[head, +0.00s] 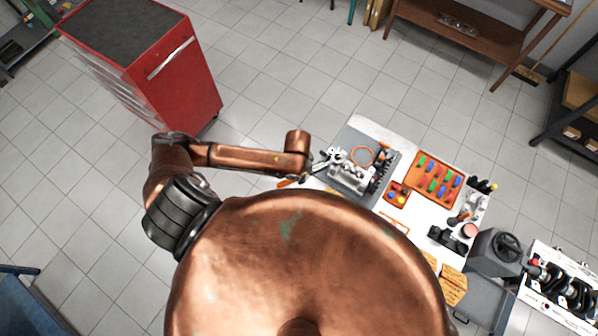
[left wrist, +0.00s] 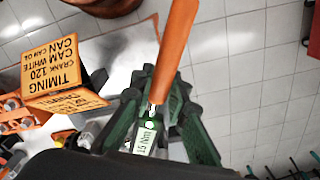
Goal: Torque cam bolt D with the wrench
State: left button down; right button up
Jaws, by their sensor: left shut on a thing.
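My left gripper (left wrist: 166,108) is shut on the torque wrench (left wrist: 176,48) in the left wrist view. The wrench has a long orange handle, pointing up in that view, and a small tag reading "15 Nm" (left wrist: 145,139) near the green fingers. In the head view my left gripper (head: 308,172) is at the left edge of the table, beside the grey engine head (head: 350,177). A bit of orange handle (head: 288,184) shows by it. Cam bolt D cannot be picked out, and the wrench's working end is hidden. My right gripper is not in view.
An orange timing card (left wrist: 66,84) stands close to the left gripper in the wrist view. On the table (head: 366,124) are an orange tray (head: 419,189) of coloured parts and a smaller orange tray (head: 391,190). A red tool cabinet (head: 172,87) stands at upper left.

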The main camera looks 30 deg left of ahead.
pick_arm(q)
jog(key=shift+f+b, duration=0.3)
jog(key=shift+f, duration=0.8)
dwell(1.1)
jog(key=shift+w, duration=0.15)
jog(key=shift+w+a+m, duration=0.4)
jog(key=shift+a+m, duration=0.2)
jog(key=shift+a, duration=0.05)
dwell(0.5)
jog(key=shift+w+a+m+p, duration=0.45)
jog(key=shift+w+a+m, duration=0.1)
jog(key=shift+a, duration=0.1)
jog(key=shift+a, duration=0.1)
jog(key=shift+w+a+m, duration=0.45)
jog(key=shift+w+m, duration=0.1)
jog(key=shift+w, duration=0.05)
dwell(0.4)
